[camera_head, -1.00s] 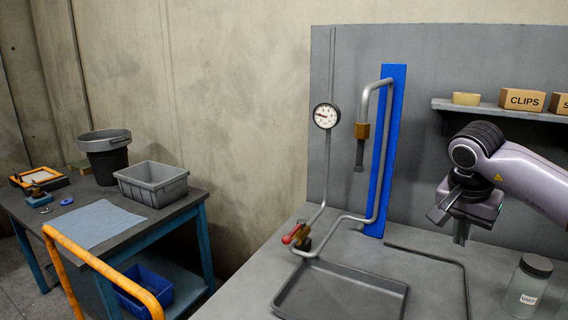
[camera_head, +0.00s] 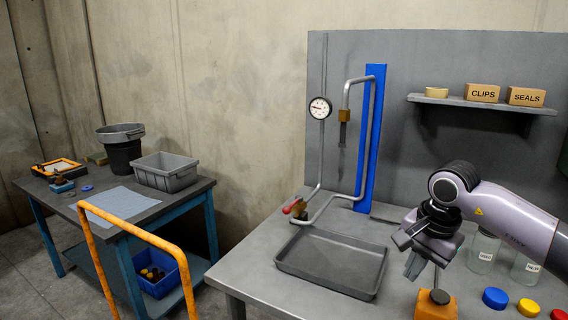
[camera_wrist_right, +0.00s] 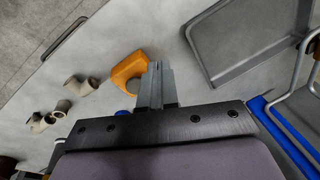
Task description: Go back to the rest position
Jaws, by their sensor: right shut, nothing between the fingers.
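My right gripper (camera_head: 415,268) hangs from the arm coming in from the right, fingers down, above the workbench (camera_head: 262,262). It is to the right of the grey tray (camera_head: 330,262) and above an orange block (camera_head: 437,306) with a dark knob on top. In the right wrist view, the fingers of my right gripper (camera_wrist_right: 155,86) are together with nothing between them. An orange object (camera_wrist_right: 128,69) shows beside them there. My left gripper is not in view.
Bent pipework with a red-handled valve (camera_head: 292,206) and a gauge (camera_head: 320,108) stands behind the tray. Jars (camera_head: 483,252) and coloured caps (camera_head: 495,298) lie right of the gripper. An orange rail (camera_head: 135,232) stands before the left table (camera_head: 150,207). Floor shows between the tables.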

